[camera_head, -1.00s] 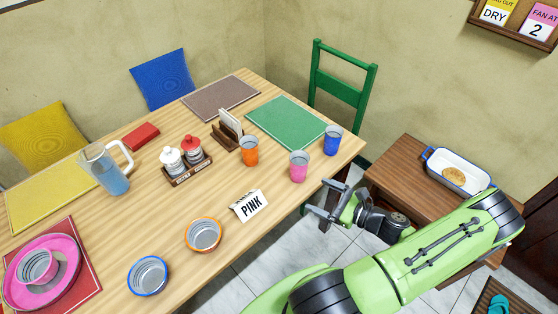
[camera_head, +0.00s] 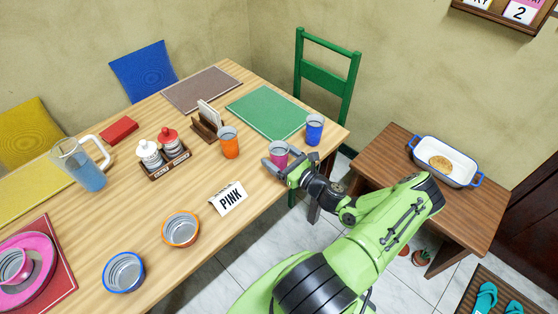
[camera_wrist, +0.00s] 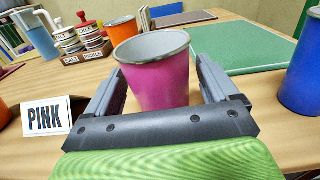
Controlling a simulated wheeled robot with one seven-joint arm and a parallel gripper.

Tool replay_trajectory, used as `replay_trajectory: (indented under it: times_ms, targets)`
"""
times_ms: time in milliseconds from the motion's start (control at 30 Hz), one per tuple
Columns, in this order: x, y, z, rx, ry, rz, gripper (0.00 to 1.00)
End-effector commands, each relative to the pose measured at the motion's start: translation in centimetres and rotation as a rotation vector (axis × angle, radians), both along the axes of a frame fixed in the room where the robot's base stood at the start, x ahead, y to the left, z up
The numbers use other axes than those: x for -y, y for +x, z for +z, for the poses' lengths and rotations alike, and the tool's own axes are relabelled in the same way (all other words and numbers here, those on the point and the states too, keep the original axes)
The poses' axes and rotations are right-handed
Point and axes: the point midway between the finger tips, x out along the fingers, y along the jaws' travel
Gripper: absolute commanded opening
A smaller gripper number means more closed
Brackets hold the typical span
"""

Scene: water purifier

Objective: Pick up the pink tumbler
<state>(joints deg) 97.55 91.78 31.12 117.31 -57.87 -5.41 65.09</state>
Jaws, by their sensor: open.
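The pink tumbler (camera_head: 279,151) stands upright near the table's right edge, partly hidden by my gripper in the head view. In the wrist view the pink tumbler (camera_wrist: 158,80) is large and central, with a grey rim. My gripper (camera_head: 279,166) is at the tumbler with its fingers apart. In the wrist view my gripper (camera_wrist: 156,98) has one finger on each side of the tumbler's body. I cannot tell whether either finger touches it.
An orange tumbler (camera_head: 229,144) and a blue tumbler (camera_head: 314,131) stand close by on the table (camera_head: 118,198). A PINK sign (camera_head: 230,199) stands to the left. A green placemat (camera_head: 266,113) lies behind. A condiment rack (camera_head: 170,163) is further left.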

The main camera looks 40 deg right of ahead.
Motion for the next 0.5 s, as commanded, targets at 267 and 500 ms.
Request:
replay_trajectory:
  times_ms: [267,500]
  targets:
    - [0.0,2.1,-0.1,-0.001,0.000,-0.001,0.87]
    - [0.0,2.0,0.0,-0.001,-0.001,0.000,0.63]
